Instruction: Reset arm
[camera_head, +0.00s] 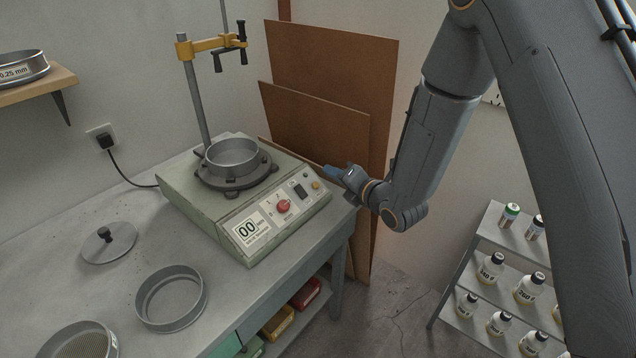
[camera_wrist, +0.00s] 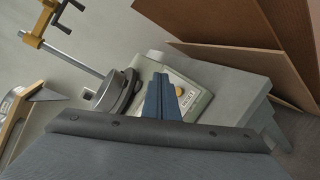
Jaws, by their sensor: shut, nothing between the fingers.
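My gripper (camera_head: 332,171) is shut and empty. It is at the right end of the sieve shaker (camera_head: 205,213), near its control panel, with my arm reaching down from the upper right. In the wrist view the blue fingers of my gripper (camera_wrist: 161,82) point toward the shaker (camera_wrist: 191,77), which is partly hidden behind them. A metal sieve pan (camera_head: 234,157) sits on the shaker's round plate. I cannot tell how much space lies between the fingertips and the shaker.
A sieve ring (camera_head: 141,300), a lid (camera_head: 108,246) and a mesh sieve (camera_head: 83,345) lie on the bench (camera_head: 60,277). A clamp stand (camera_head: 195,95) rises behind the shaker. Brown boards (camera_head: 335,65) lean on the wall. A bottle rack (camera_head: 463,262) stands at right.

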